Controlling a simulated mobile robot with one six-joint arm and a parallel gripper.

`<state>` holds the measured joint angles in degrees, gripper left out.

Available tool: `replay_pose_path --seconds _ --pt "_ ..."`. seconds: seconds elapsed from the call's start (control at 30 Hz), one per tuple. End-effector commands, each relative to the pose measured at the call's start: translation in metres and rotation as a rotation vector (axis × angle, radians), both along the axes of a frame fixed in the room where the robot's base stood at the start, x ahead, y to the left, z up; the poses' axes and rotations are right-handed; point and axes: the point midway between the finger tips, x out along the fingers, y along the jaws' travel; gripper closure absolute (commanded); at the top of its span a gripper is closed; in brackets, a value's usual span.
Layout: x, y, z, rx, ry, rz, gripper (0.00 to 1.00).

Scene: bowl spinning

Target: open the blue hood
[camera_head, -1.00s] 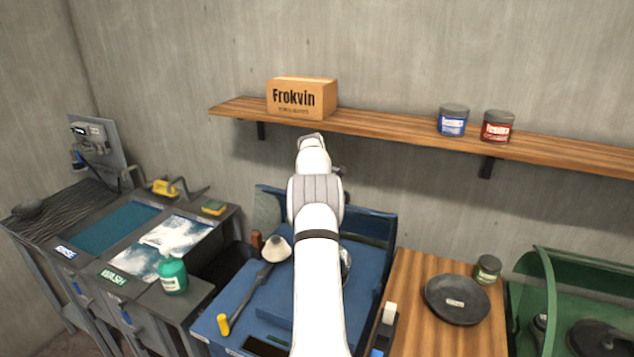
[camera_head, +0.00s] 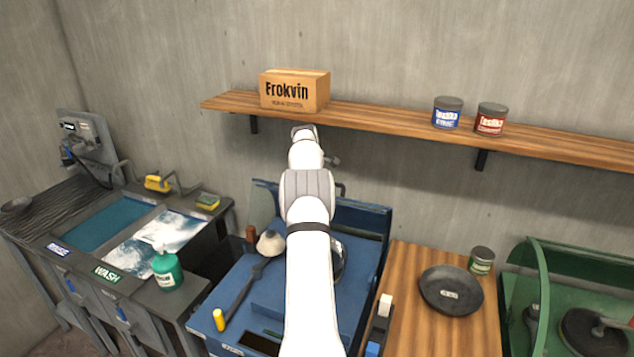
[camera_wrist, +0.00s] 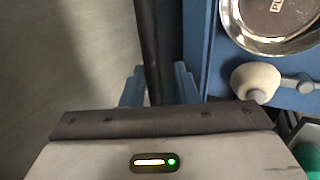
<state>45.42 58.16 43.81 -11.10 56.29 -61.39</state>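The blue hood (camera_head: 365,216) appears raised at the back of the blue workstation (camera_head: 218,318), near the wall. My white arm covers much of it. A dark bar, likely its handle (camera_wrist: 148,45), runs down the upper middle of the wrist view. My gripper (camera_wrist: 157,88) shows there as two blue-grey fingertips, apart, one on each side of the bar's lower part. I cannot tell whether they touch it. In the head view my fingers are hidden behind my wrist. A round metal plate (camera_wrist: 275,20) and a pale knob (camera_wrist: 255,80) show to the right.
A wooden shelf (camera_head: 395,120) with a cardboard box (camera_head: 295,92) and two cans is on the wall above. A wash station (camera_head: 130,215) stands left. A wooden table (camera_head: 420,325) with a dark round plate (camera_head: 451,291) stands right, beside a green station (camera_head: 575,265).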

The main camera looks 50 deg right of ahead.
Motion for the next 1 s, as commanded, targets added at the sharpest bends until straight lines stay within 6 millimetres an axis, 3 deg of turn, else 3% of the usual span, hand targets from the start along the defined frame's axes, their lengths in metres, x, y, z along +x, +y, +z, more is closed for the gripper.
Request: replay_pose_path --seconds 0.37,0.73,1.0 --pt "-0.008 0.0 -0.003 0.011 0.017 -0.007 0.67" --pt "-0.011 0.023 0.055 0.002 0.006 -0.004 0.67" --pt "-0.012 0.028 0.069 0.002 0.005 -0.004 0.67"
